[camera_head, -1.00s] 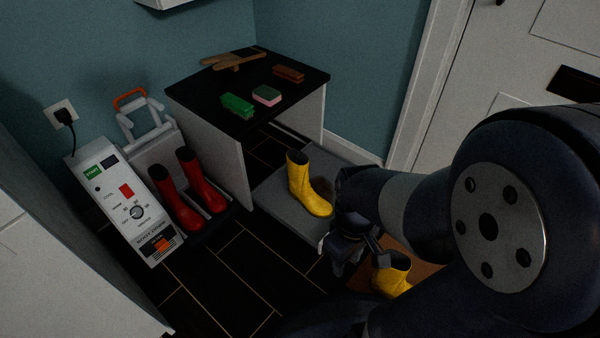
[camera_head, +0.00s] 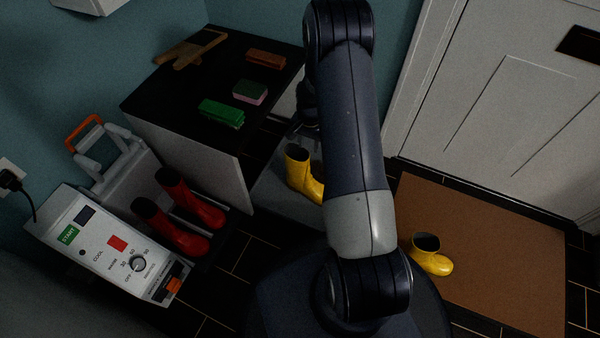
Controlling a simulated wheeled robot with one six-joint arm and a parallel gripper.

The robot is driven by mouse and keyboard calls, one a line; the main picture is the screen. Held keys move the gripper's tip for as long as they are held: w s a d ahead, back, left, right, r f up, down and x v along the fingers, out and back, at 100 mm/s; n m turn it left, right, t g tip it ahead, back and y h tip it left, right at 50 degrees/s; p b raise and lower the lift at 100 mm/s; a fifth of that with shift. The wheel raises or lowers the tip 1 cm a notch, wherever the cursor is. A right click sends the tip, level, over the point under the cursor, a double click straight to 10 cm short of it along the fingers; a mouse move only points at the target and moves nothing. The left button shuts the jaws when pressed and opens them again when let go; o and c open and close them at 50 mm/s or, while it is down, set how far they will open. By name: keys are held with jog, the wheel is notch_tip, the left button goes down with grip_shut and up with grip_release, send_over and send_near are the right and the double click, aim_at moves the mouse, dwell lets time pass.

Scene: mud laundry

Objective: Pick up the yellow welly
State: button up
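One yellow welly (camera_head: 301,171) stands upright on the grey tray (camera_head: 270,196) beside the black-topped bench; my arm hides its toe side. A second yellow welly (camera_head: 428,255) stands on the brown doormat at the right, with its toe pointing right. My gripper (camera_head: 305,133) is partly hidden behind my arm, just above the opening of the welly on the tray. It appears apart from that welly. Its fingers are dark and small, so I cannot tell whether they are open or shut.
The bench (camera_head: 205,80) carries a green brush (camera_head: 221,113), a sponge (camera_head: 250,91), a brown brush (camera_head: 266,59) and a wooden boot jack (camera_head: 189,48). Red wellies (camera_head: 180,213) sit on the boot dryer (camera_head: 112,246). The doormat (camera_head: 490,240) lies before the white door (camera_head: 500,100).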

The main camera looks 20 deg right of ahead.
aim_at(309, 162)
jog(key=f, duration=0.2)
jog(key=f+b, duration=0.1)
jog(key=f, duration=0.1)
jog(key=w+f+b, duration=0.1)
jog(key=f, duration=0.1)
jog(key=shift+d+f, duration=0.1)
jog(key=shift+f, duration=0.25)
notch_tip(309, 162, down, 5)
jog(key=b, duration=0.3)
jog(key=shift+s+d, duration=0.1)
jog(key=shift+s, duration=0.05)
jog(key=shift+r, duration=0.1)
grip_shut()
dwell(0.8)
